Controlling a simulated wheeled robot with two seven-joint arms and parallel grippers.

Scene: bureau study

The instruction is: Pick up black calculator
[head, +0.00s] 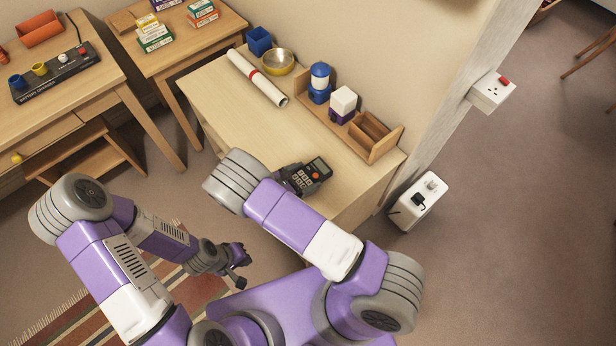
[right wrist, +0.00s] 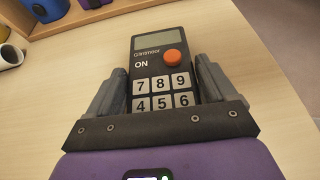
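The black calculator (head: 312,176), with a grey screen, pale number keys and an orange button, is at the front part of the light wood desk (head: 225,100). In the right wrist view the calculator (right wrist: 160,66) lies lengthwise between the two grey fingers of my right gripper (right wrist: 162,92), which sit against its sides. Its lower keys are hidden by the gripper body. I cannot tell whether it touches the desk. My right arm partly covers the gripper in the head view. My left gripper (head: 241,268) hangs empty above the floor, its dark fingers apart.
A wooden organizer (head: 385,140) with a white-and-purple item and a blue-and-white item stands along the desk's back. A rolled paper (head: 257,78), brass bowl (head: 278,62) and blue cup (head: 259,41) are further left. A white box (head: 418,200) stands right of the desk.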

